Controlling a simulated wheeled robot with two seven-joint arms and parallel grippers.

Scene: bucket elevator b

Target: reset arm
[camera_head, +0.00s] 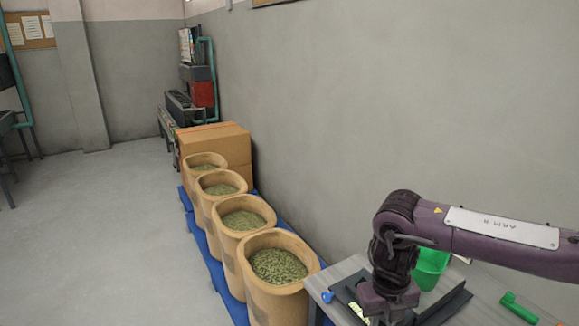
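My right arm comes in from the right, purple with a white plate lettered on its upper link. Its wrist bends down over a grey table (491,291) at the bottom right. My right gripper (388,305) is at the lower end of this arm, near the bottom edge of the picture. Its fingertips are not clearly visible, so I cannot tell whether it is open or holds anything. My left arm and gripper are not in view.
A green scoop-like container (431,268) is behind my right wrist. A green handle (519,308) lies to its right. Several tan buckets (262,295) of green pellets stand on blue pallets beside the wall, with cardboard boxes (222,142) behind. The floor at left is clear.

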